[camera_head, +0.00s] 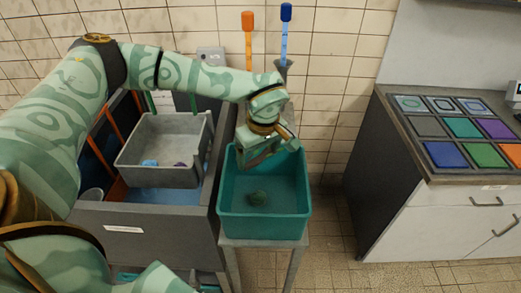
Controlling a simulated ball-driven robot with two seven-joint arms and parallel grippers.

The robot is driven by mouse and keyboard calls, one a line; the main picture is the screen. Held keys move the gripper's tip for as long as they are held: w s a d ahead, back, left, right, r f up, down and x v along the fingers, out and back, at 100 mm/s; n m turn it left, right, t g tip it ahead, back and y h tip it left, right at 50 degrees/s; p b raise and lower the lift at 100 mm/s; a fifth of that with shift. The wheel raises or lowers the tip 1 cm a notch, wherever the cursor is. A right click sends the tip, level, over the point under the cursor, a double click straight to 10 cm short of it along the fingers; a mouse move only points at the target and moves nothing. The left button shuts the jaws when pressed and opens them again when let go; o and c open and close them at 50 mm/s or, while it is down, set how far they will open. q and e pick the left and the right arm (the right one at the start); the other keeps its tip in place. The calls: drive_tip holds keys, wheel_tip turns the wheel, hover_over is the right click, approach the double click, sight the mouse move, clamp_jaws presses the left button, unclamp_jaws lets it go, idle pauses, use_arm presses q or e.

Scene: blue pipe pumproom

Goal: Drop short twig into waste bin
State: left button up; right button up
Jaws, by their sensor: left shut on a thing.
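My left gripper (265,153) hangs over the back left part of an open teal tub (262,228), which I take to be the waste bin. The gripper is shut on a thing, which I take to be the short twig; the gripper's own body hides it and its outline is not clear. A small dark green clump (258,198) lies on the floor of the teal tub, below and apart from the gripper. My right gripper is not in view.
A grey tub (160,175) with small blue and purple things stands in a grey basin unit to the left. The teal tub rests on a stand (264,243). Orange (248,22) and blue (286,12) handles rise behind. A counter with coloured squares (463,128) stands right, beyond free floor.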

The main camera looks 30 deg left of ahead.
use_arm(q)
drive_tip(key=shift+f, duration=0.4)
drive_tip(key=shift+r, duration=0.15)
drive_tip(key=o, duration=0.9)
wheel_tip(320, 180, up, 16)
drive_tip(key=d+p, duration=0.2)
drive_tip(key=p, duration=0.1)
drive_tip(key=shift+s+d, duration=0.15)
drive_tip(key=shift+s, duration=0.3)
